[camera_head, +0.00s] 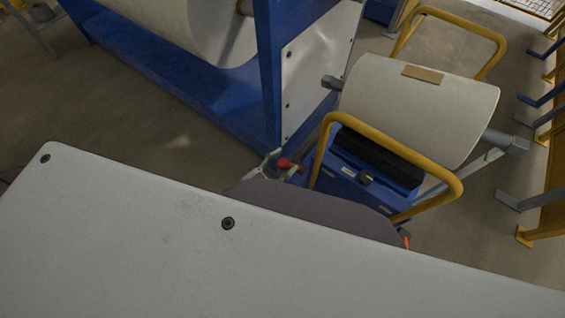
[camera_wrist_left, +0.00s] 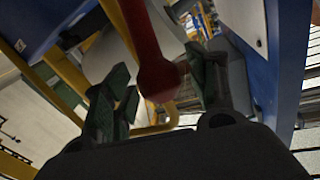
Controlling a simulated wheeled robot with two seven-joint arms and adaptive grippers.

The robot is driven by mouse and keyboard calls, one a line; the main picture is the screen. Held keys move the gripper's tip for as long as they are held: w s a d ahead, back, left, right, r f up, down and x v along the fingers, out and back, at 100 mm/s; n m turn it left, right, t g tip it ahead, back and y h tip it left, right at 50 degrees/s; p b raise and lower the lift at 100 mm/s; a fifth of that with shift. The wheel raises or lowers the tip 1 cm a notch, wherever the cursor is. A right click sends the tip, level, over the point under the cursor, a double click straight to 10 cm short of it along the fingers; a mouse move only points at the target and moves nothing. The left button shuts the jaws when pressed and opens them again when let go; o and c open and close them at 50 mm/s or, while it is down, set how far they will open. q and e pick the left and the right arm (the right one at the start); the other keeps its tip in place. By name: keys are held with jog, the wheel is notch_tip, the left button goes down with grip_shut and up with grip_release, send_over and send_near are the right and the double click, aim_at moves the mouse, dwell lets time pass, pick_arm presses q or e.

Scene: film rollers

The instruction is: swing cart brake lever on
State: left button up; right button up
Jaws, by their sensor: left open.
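The brake lever with its red knob (camera_head: 285,163) is at the left side of the blue cart (camera_head: 350,190), low beside the machine frame. In the left wrist view the red lever (camera_wrist_left: 158,78) comes down from the top, its rounded end between the two fingers. My left gripper (camera_head: 271,165) is at the lever, only partly visible in the head view. In the wrist view the left gripper (camera_wrist_left: 160,95) is open, with its green-padded fingers on either side of the lever and visible gaps. Contact cannot be told. My right gripper is not in view.
The cart has yellow handle bars (camera_head: 390,150) and carries a pale film roll (camera_head: 420,105). A blue machine frame (camera_head: 268,75) stands close to its left. Yellow and grey posts (camera_head: 550,200) line the right. Bare floor (camera_head: 120,100) lies at the left.

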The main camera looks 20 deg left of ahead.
pick_arm(q)
jog(key=shift+c, duration=0.3)
grip_shut()
jog(key=shift+f, duration=0.1)
dwell(0.4)
